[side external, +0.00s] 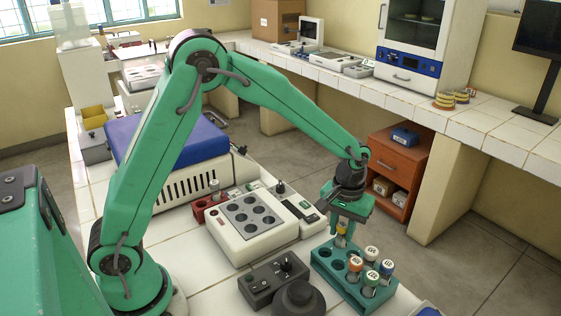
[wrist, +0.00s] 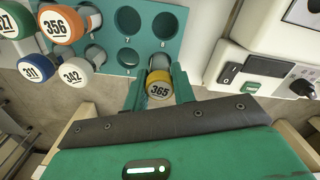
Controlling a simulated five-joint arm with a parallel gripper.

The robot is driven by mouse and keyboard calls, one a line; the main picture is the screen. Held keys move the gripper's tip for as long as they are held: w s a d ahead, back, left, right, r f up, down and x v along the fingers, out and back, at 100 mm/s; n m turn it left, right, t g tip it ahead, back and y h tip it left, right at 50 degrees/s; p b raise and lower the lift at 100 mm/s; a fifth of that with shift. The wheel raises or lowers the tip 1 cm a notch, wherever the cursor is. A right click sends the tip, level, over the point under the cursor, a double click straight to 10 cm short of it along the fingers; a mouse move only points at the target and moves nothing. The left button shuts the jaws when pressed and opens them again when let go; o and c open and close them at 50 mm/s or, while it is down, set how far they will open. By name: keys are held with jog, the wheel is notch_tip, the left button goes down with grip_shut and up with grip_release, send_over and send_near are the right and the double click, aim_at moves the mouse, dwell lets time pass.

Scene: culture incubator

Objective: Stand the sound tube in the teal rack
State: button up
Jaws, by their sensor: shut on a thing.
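My gripper (side external: 343,228) is shut on a tube with a yellow cap (wrist: 159,88) marked 365. The tube also shows between the fingers in the side view (side external: 341,238). It looks upright at the far end of the teal rack (side external: 322,262); I cannot tell whether its lower end is in a hole.
A white block with round wells (side external: 250,222) stands left of the rack. A small red rack (side external: 205,208) with a tube is behind it. A dark control box (side external: 272,283) and a round black object (side external: 299,299) are in front. An orange cabinet (side external: 398,160) stands beyond.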

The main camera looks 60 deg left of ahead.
jog(key=shift+f, duration=0.15)
jog(key=o, duration=1.4)
jog(key=shift+r, duration=3.75)
